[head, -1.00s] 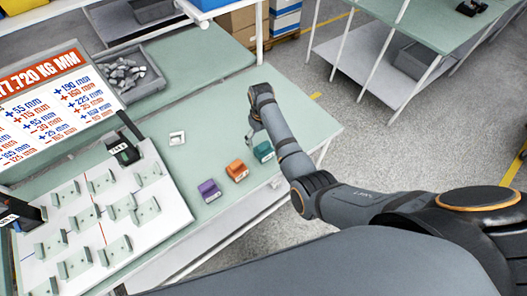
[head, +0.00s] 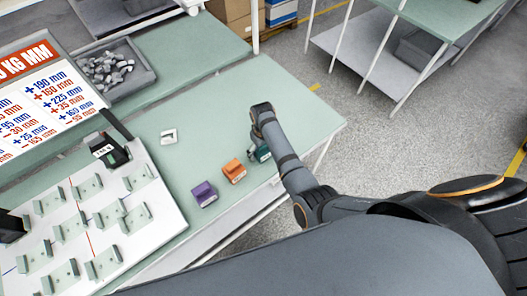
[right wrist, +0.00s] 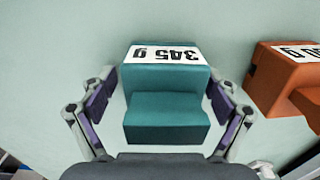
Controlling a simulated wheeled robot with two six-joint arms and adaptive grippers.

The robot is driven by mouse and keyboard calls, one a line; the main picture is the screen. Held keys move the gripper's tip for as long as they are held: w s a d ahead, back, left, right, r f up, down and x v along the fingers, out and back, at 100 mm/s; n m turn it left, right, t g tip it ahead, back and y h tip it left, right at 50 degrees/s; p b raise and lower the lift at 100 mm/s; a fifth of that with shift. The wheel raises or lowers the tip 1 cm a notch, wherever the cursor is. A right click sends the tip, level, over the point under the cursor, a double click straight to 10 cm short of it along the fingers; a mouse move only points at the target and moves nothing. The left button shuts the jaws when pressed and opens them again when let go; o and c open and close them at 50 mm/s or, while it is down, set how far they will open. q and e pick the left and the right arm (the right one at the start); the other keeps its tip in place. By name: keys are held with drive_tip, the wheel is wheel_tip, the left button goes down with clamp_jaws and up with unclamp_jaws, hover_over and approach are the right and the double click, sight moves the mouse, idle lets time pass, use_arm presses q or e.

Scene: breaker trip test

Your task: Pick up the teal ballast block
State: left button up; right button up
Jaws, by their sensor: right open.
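The teal ballast block (head: 261,153) stands on the green table near its right front edge, partly hidden by my right arm in the head view. In the right wrist view the teal block (right wrist: 166,100) is stepped, with a white label reading "345 g" upside down. My right gripper (right wrist: 162,110) is open, one finger on each side of the block, with small gaps visible. In the head view the right gripper (head: 252,145) is mostly hidden behind its own wrist. My left gripper is not in view.
An orange block (head: 233,171) sits just left of the teal one, and a purple block (head: 204,194) further left. In the right wrist view the orange block (right wrist: 285,80) is close beside the right finger. A white board with several brackets (head: 150,214) lies left. A small white item (head: 168,136) lies behind.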

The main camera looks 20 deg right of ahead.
drive_tip(key=shift+s+a+r, duration=0.1)
drive_tip(key=shift+s+r, duration=0.05)
drive_tip(key=shift+r, duration=0.1)
drive_tip(key=shift+c, duration=0.3)
drive_tip(key=shift+s+r, duration=0.1)
drive_tip(key=shift+s, duration=0.05)
drive_tip(key=shift+c, duration=1.3)
drive_tip(key=c, duration=1.2)
